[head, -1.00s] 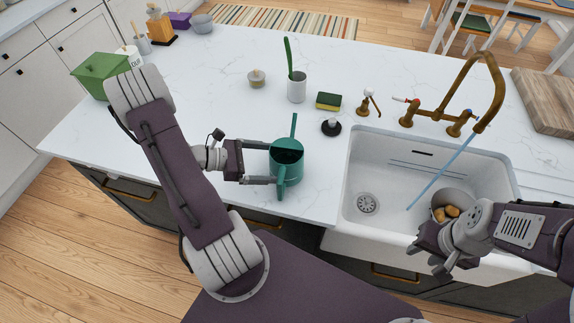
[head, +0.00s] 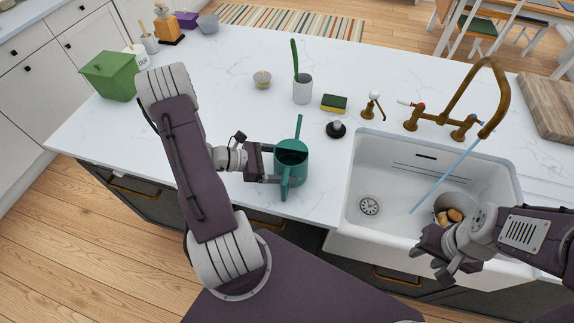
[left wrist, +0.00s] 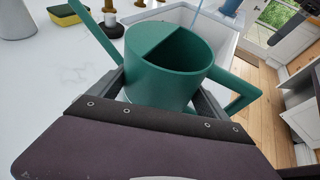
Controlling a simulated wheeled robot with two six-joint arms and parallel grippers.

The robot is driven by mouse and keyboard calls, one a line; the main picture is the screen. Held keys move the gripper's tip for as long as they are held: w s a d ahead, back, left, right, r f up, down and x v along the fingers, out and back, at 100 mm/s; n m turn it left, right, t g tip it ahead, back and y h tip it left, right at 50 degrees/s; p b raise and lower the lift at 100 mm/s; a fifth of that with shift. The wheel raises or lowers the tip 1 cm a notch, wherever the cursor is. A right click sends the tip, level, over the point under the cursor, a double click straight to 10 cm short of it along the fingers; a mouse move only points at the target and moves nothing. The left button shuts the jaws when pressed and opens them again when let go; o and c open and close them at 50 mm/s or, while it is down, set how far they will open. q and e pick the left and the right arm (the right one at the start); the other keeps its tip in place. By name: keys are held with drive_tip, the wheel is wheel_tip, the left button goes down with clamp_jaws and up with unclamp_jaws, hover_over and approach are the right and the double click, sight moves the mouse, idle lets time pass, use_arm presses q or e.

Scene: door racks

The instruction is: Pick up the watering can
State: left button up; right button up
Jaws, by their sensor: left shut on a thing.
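The green watering can (head: 291,160) is near the front edge of the white counter, left of the sink. Its spout points toward the back and its handle toward the front. My left gripper (head: 273,163) is shut on the can's body, with a finger on either side. In the left wrist view the can (left wrist: 168,72) sits between the fingers, its open top facing the camera. Whether its base touches the counter is hard to tell. My right gripper (head: 437,260) is over the front of the sink, and its fingers are too unclear to judge.
The white sink (head: 356,195) holds a pot of potatoes (head: 449,216) under a running brass faucet (head: 487,95).

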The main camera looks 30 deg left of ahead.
sight(284, 156)
use_arm(q)
wheel_tip(284, 156, up, 4)
drive_tip(key=shift+a, duration=0.1)
drive_tip(key=w+d+r+b, duration=0.1)
drive_tip(key=w+d+r, duration=0.6)
drive_tip(key=d, duration=0.2)
drive_tip(key=shift+d, duration=0.35)
